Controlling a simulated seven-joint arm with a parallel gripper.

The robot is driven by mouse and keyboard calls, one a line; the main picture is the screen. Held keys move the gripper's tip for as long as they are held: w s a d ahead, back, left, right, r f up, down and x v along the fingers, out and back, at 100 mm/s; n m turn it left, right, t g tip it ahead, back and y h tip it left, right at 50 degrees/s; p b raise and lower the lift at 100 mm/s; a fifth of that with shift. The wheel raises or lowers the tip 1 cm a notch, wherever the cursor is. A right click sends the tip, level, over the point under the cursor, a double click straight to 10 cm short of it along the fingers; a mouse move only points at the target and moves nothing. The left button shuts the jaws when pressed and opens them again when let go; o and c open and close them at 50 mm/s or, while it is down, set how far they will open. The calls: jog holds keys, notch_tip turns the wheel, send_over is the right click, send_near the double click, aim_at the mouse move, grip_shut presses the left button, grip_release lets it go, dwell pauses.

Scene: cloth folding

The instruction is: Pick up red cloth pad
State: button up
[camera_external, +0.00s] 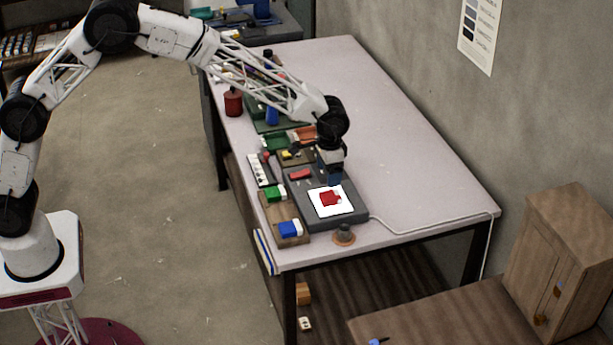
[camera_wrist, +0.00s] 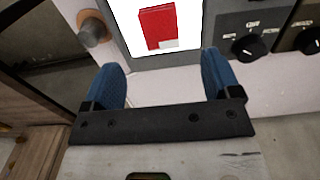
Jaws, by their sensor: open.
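The red cloth pad (camera_external: 330,198) lies on a white square panel (camera_external: 318,209) on top of a dark grey box near the front end of the table. In the wrist view the red cloth pad (camera_wrist: 157,26) looks folded, with a pale patch at its lower right corner. My gripper (camera_external: 333,182) is above the back part of the box, close behind the pad. In the wrist view my gripper (camera_wrist: 166,68) has its two blue fingers wide apart with nothing between them. The pad lies beyond the fingertips, roughly in line with the gap.
The dark grey box (camera_external: 357,215) carries a red block (camera_external: 300,174) and has black knobs (camera_wrist: 250,46). A wooden tray (camera_external: 289,212) with green and blue blocks stands left of it. A round brown-grey object (camera_external: 344,235) is in front. The table's right side (camera_external: 420,180) is mostly clear.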

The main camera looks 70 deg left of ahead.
aim_at(330, 195)
jog(key=shift+w+d+f, duration=0.15)
jog(key=shift+w+f, duration=0.2)
jog(key=shift+f, duration=0.15)
jog(key=shift+f, duration=1.3)
jog(key=shift+f, duration=2.55)
